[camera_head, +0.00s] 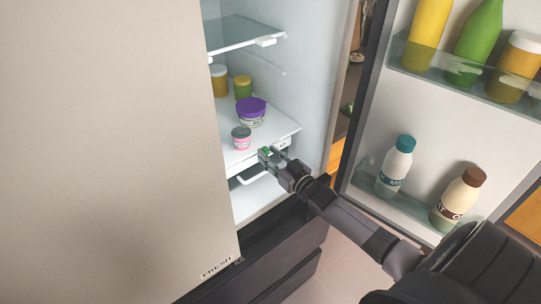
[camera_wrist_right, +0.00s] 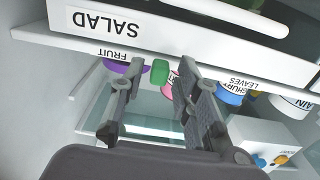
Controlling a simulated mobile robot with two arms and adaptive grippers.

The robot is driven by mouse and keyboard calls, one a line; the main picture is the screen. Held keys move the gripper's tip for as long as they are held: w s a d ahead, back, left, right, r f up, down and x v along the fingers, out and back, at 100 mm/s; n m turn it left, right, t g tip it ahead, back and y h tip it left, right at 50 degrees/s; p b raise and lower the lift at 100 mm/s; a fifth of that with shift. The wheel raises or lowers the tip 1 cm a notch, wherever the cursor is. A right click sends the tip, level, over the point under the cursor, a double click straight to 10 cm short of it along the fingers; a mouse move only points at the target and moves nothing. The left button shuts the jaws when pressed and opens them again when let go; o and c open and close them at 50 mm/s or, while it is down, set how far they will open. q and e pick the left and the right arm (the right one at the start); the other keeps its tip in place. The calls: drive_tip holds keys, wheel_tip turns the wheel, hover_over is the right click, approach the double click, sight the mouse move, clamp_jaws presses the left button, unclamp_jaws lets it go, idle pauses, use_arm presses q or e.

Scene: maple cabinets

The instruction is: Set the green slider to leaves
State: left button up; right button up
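The green slider (camera_wrist_right: 160,72) sits on the white shelf edge below the SALAD drawer front in the right wrist view, where the lettering is upside down. It lies between a FRUIT label (camera_wrist_right: 118,54) on the left and a LEAVES label (camera_wrist_right: 243,84) on the right, nearer to FRUIT. My right gripper (camera_wrist_right: 159,78) is open, with one finger on each side of the slider and gaps visible beside it. In the head view, the right gripper (camera_head: 272,154) is at the front of the fridge shelf, with a bit of green at its tips. My left gripper is out of view.
A white drawer marked SALAD (camera_wrist_right: 180,30) is close to the fingers. Several tubs, including a purple-lidded one (camera_head: 251,112), stand on the shelf (camera_head: 285,122) behind. The open fridge door (camera_head: 440,130) with bottles is on the right; a closed door (camera_head: 100,150) is on the left.

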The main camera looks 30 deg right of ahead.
clamp_jaws()
idle(0.6)
